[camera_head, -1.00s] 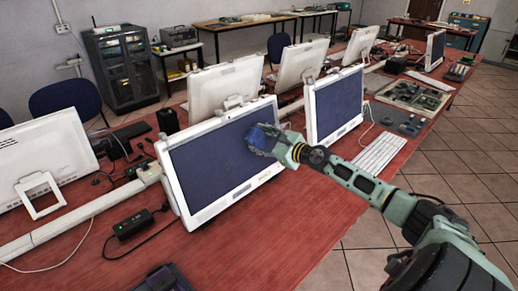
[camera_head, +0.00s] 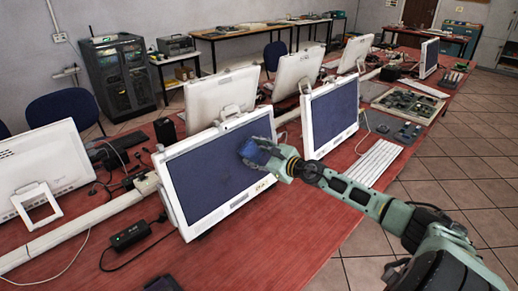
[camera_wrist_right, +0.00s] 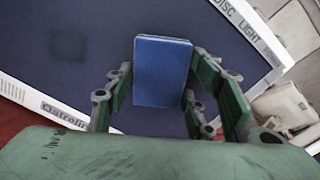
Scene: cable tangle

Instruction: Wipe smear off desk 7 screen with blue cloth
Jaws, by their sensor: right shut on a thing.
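My right gripper (camera_head: 272,160) is shut on a blue cloth (camera_head: 250,152), at the right part of the near white-framed monitor's dark screen (camera_head: 205,172). In the right wrist view, the folded cloth (camera_wrist_right: 162,70) sits between the fingers (camera_wrist_right: 165,95) and covers part of the screen (camera_wrist_right: 100,25). I cannot tell if it touches the glass. A faint dark patch (camera_wrist_right: 69,40) shows on the screen left of the cloth, apart from it. No desk number is readable. My left gripper is out of view.
A second monitor (camera_head: 332,112) stands just right of my gripper, with a white keyboard (camera_head: 372,162) before it. A black power box (camera_head: 128,235) and cables lie left of the near monitor. The red desk (camera_head: 290,225) is clear in front.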

